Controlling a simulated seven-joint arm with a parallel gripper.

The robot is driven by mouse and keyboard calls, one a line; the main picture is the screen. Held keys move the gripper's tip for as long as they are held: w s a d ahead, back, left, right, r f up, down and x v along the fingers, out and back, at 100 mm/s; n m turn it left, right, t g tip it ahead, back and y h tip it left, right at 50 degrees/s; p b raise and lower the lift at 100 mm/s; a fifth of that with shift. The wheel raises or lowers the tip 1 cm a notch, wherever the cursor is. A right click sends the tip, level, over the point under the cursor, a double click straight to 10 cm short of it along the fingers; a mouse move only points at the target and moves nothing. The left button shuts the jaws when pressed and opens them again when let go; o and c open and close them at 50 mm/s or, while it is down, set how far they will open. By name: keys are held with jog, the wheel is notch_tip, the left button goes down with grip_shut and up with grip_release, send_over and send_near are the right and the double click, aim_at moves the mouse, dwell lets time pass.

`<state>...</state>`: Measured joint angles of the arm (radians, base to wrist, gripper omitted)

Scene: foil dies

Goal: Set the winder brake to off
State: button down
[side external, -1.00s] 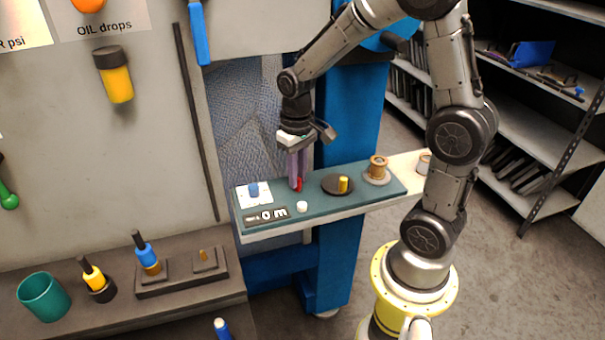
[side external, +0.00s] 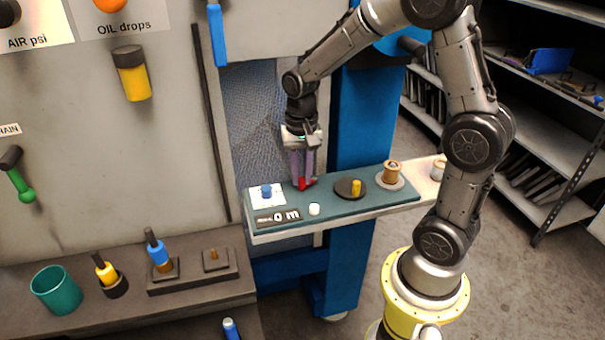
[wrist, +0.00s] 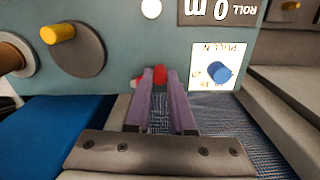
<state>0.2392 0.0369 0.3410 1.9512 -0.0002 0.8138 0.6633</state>
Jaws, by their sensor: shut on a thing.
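A small red lever (side external: 301,185), the only red control in view and perhaps the winder brake, stands at the back edge of the teal panel (side external: 335,204). It also shows in the wrist view (wrist: 159,71). My gripper (side external: 303,178) points down at it, with its two purple fingers shut on the red lever. In the wrist view the red tip shows between the fingertips, and another small red bit shows to their left. The fingers hide most of the lever, and I cannot read any brake marking.
A blue knob (side external: 266,190) on a white card is left of my gripper. A white button (side external: 314,209), a display reading 0 m (side external: 279,217), a yellow knob on a dark disc (side external: 350,188) and a copper-coloured spool (side external: 392,172) are close by. A blue post (side external: 360,125) stands behind.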

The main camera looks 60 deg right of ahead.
aim_at(301, 178)
jog(key=shift+w, duration=0.1)
jog(key=c, duration=0.8)
grip_release()
notch_tip(301, 178, up, 14)
jog(key=shift+f, duration=0.1)
